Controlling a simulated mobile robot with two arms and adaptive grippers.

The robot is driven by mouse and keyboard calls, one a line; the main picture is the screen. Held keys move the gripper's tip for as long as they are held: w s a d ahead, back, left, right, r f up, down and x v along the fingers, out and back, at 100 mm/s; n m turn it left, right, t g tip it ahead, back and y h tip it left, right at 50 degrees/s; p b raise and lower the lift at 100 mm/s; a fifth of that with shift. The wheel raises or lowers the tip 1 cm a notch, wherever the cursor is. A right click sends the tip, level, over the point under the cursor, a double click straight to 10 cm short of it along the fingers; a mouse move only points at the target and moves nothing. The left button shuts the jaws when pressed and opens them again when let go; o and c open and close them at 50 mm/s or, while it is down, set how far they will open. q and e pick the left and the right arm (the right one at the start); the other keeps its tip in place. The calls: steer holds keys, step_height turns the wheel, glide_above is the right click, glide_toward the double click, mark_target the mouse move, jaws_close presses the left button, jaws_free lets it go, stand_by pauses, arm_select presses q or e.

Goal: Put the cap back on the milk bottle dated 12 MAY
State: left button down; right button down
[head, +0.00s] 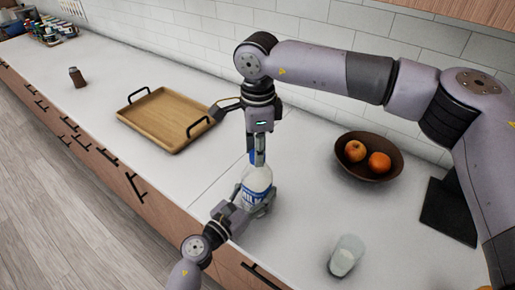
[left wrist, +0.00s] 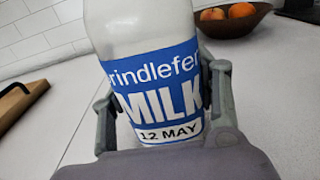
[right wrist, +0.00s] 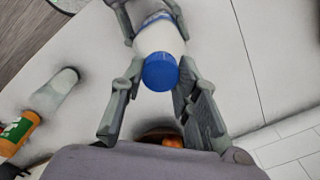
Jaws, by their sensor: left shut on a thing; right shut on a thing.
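The milk bottle (head: 258,176) stands upright on the counter. Its blue label (left wrist: 158,85) reads MILK and 12 MAY in the left wrist view. My left gripper (head: 255,204) is shut around the bottle's body from the front, with a finger on either side. My right gripper (head: 259,158) points down above the bottle and is shut on the blue cap (right wrist: 160,72). The cap is in line with the bottle's top. The bottle's mouth is hidden, so I cannot tell whether the cap touches or is seated on it.
A wooden tray (head: 142,115) with black handles lies to the left. A brown bowl (head: 367,179) with orange fruit stands to the right. A pale, translucent container (head: 346,255) is at the front right. A small brown jar (head: 77,77) is farther left.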

steer(key=shift+m, duration=1.2)
steer(key=c, duration=1.2)
jaws_free()
steer(key=shift+r, duration=2.3)
steer(key=shift+c, duration=0.5)
